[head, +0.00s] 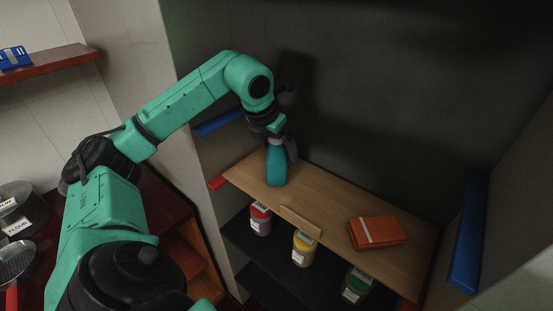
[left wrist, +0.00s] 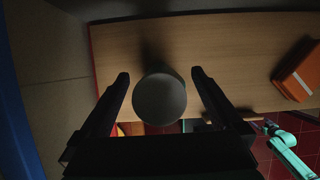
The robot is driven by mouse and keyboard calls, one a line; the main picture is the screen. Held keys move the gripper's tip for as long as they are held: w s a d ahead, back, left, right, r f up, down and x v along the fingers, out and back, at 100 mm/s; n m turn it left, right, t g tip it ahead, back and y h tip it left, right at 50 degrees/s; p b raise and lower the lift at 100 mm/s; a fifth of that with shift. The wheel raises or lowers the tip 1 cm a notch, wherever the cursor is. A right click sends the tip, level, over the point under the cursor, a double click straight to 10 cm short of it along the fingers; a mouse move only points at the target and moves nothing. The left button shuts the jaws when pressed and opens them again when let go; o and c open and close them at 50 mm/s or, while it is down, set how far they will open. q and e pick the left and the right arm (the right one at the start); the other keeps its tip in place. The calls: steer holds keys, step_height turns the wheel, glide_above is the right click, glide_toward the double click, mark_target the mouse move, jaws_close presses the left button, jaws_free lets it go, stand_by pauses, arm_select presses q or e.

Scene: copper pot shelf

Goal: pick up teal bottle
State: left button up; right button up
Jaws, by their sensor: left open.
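The teal bottle (head: 276,166) stands upright on the wooden shelf (head: 320,203), near its left end. In the left wrist view the bottle's round top (left wrist: 159,99) shows between the two dark fingers. My left gripper (head: 283,146) is at the bottle's upper part in the head view. In the left wrist view the left gripper (left wrist: 160,78) is open, with a finger on each side of the bottle and a visible gap at each side. The gripper partly hides the bottle's top in the head view.
An orange box (head: 377,231) lies on the shelf to the right. Jars with red (head: 261,218), yellow (head: 304,248) and green (head: 356,285) contents stand on the dark lower shelf. A blue strip (head: 468,232) is on the right wall. The shelf between bottle and box is mostly clear.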

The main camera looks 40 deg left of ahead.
arm_select(q)
steer(key=shift+w+f, duration=0.2)
steer(key=shift+w, duration=0.25)
steer(key=c, duration=0.4)
steer(key=shift+s+r, duration=0.1)
steer(key=shift+s, duration=0.15)
steer(key=c, duration=0.5)
steer(key=shift+s, duration=0.1)
steer(key=c, duration=0.4)
jaws_close()
arm_select(e)
steer(key=shift+w+a, duration=0.15)
steer(key=shift+w, duration=0.6)
steer(key=shift+f, duration=0.1)
